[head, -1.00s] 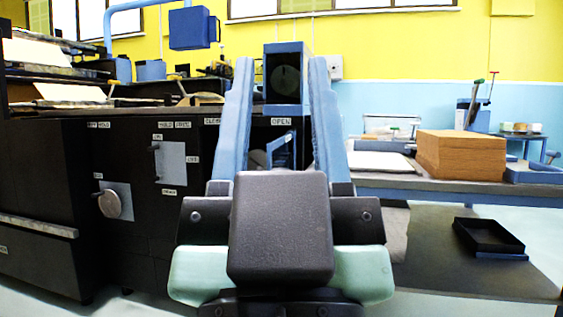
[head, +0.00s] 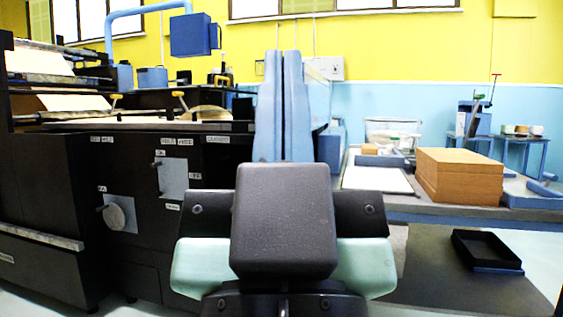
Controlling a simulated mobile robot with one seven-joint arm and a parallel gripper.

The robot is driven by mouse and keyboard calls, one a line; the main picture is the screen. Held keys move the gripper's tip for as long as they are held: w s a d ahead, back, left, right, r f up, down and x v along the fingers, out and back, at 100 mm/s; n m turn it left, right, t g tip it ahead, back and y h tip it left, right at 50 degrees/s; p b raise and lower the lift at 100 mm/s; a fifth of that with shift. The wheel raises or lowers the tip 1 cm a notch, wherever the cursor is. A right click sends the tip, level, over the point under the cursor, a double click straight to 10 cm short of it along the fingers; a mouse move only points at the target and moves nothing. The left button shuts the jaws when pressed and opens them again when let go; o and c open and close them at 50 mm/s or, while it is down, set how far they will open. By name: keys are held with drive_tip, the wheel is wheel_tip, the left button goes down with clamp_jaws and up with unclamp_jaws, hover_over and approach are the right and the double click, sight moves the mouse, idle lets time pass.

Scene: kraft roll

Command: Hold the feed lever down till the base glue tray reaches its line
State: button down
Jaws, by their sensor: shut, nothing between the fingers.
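My gripper (head: 282,55) points ahead, with its two long blue fingers upright and pressed together, nothing between them. It stands in front of the right end of the black machine (head: 40,185), hiding part of it. On the machine's front is a small lever with a dark knob on a pale plate (head: 173,178), with labels too small to read. Lower left is a round grey disc with a dark handle (head: 116,214) on another pale plate. I cannot tell which is the feed lever. The base glue tray and its line are not identifiable.
Right of my gripper, a bench holds a stack of brown board (head: 460,177), a white sheet (head: 377,178) and a clear bin (head: 392,133). A black open tray (head: 486,250) lies on the low shelf. A blue box (head: 194,34) hangs from a pipe above the machine.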

wheel_tip(320, 180, up, 45)
drive_tip(key=p, duration=4.2)
